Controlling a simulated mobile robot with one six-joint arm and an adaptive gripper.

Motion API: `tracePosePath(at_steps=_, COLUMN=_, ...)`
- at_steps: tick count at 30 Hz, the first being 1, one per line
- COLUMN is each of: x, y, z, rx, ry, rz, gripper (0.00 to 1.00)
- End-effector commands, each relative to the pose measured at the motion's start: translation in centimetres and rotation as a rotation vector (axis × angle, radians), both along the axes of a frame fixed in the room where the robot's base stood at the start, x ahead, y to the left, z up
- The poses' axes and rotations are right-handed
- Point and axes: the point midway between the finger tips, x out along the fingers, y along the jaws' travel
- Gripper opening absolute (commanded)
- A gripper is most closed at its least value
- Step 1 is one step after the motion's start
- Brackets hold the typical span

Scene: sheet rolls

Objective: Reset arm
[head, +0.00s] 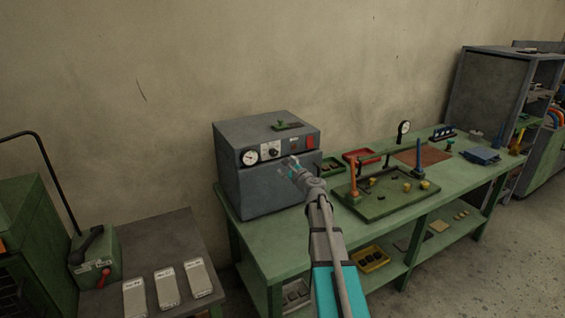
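My arm reaches up from the lower middle of the head view, with teal and grey links. My gripper (289,168) is at its end, in front of the grey box-shaped machine (264,187). The machine has a round dial, a small knob and a red switch on its front, and it stands on the left end of the green workbench (262,244). The gripper is small and blurred here. I cannot tell whether its fingers are open or shut, or whether it touches the machine front. I see nothing clearly held in it.
A green tray fixture (385,206) with orange and blue posts stands right of my arm. A red bin (361,156) and a dial gauge (403,129) are behind it. Three pale labelled blocks (167,287) lie on a dark table at left. A grey shelf cabinet (487,92) stands far right.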

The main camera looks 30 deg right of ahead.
Motion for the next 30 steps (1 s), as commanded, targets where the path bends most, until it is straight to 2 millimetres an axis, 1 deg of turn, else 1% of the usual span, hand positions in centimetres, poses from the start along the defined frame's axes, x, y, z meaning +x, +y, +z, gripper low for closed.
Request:
tracePosePath(at_steps=1, x=-0.5, y=0.0, z=0.0, rx=0.0, ry=0.0, rz=0.0, gripper=0.82)
tracePosePath(at_steps=4, x=-0.8, y=0.0, z=0.0, rx=0.0, ry=0.0, rz=0.0, gripper=0.82)
tracePosePath(at_steps=22, x=-0.8, y=0.1, z=0.0, rx=-0.003, ry=0.0, rz=0.002, gripper=0.82)
tracePosePath(at_steps=26, x=-0.9, y=1.3, z=-0.3, rx=-0.04, ry=0.012, rz=0.029, gripper=0.82)
tracePosePath(at_steps=29, x=-1.2, y=3.4, z=-0.7, rx=-0.114, ry=0.032, rz=0.08, gripper=0.82)
tracePosePath(at_steps=30, x=-1.4, y=4.5, z=-1.1, rx=-0.155, ry=0.043, rz=0.11, gripper=0.82)
